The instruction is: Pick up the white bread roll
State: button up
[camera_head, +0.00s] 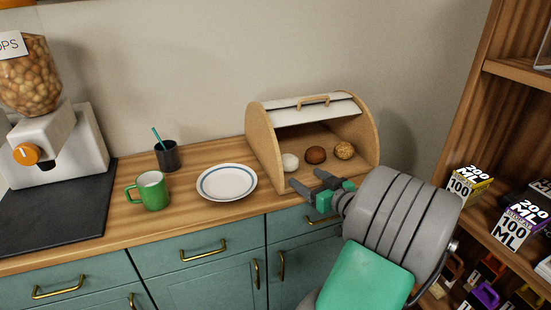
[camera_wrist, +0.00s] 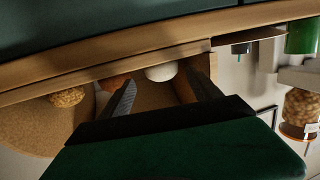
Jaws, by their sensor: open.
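The white bread roll (camera_head: 290,162) sits at the left inside the open wooden bread box (camera_head: 264,146). It also shows in the wrist view (camera_wrist: 161,72), beyond the fingertips and between their directions. A brown roll (camera_head: 316,155) is beside it to the right, and a seeded tan roll (camera_head: 344,150) is farther right. My gripper (camera_head: 306,182) is open and empty, in front of the bread box opening, apart from the white roll. In the wrist view my gripper (camera_wrist: 160,92) has its fingers spread, and one finger partly hides the brown roll (camera_wrist: 114,82).
A white plate with a blue ring (camera_head: 227,182) lies left of the bread box. A green mug (camera_head: 152,191) and a dark cup (camera_head: 167,156) stand farther left. A nut dispenser (camera_head: 60,140) is at far left. Shelves with boxes (camera_head: 516,225) stand at right.

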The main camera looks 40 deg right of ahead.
aim_at(294, 167)
jog(key=shift+w+d, duration=0.2)
jog(key=shift+w, duration=0.45)
jog(key=w, duration=0.7)
jog(key=shift+w+d+f+p, duration=0.15)
jog(key=shift+f+p, duration=0.1)
jog(key=shift+p, duration=0.15)
jog(key=c, duration=1)
